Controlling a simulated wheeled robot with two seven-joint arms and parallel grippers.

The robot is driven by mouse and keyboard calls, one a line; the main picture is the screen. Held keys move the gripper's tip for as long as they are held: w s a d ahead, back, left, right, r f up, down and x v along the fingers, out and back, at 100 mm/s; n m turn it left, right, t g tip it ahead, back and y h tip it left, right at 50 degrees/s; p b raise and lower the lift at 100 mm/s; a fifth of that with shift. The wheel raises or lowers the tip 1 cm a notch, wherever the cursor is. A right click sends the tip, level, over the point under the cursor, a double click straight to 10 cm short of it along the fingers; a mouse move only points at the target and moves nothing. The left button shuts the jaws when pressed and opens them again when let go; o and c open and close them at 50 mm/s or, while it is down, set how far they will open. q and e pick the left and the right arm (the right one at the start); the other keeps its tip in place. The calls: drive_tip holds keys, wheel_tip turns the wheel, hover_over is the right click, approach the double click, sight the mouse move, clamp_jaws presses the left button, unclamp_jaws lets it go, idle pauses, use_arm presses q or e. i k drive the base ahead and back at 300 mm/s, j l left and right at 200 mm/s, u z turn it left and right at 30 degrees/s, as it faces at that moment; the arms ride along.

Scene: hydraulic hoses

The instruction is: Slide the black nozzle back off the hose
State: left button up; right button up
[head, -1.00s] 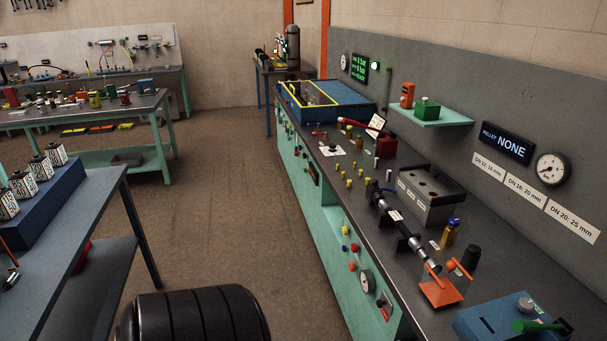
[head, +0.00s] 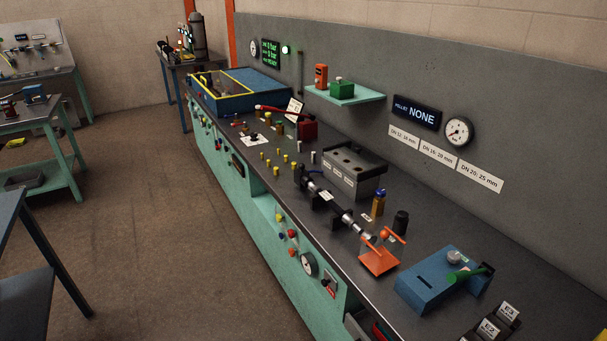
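I cannot make out a hose with a black nozzle on it for certain. A black and silver cylindrical assembly (head: 330,203) lies along the bench top, its near end close to an orange stand (head: 377,263) with an orange handle. A small black cylinder (head: 401,222) stands upright on the bench just behind the orange stand. Neither of my grippers shows in the head view.
The long grey-topped bench (head: 450,235) runs along the wall. A grey box with holes (head: 354,172), a blue device with a green lever (head: 440,280) and a blue tray with yellow edging (head: 240,95) stand on it. Brown floor (head: 160,230) is free at left.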

sight(302, 176)
drive_tip(key=i+j+z, duration=0.2)
drive_tip(key=i, duration=0.2)
drive_tip(key=i+j+z, duration=0.1)
drive_tip(key=i+z, duration=0.15)
drive_tip(key=i, duration=0.15)
drive_tip(key=i+j+z, duration=0.2)
drive_tip(key=i+j, duration=0.05)
drive_tip(key=i, duration=0.1)
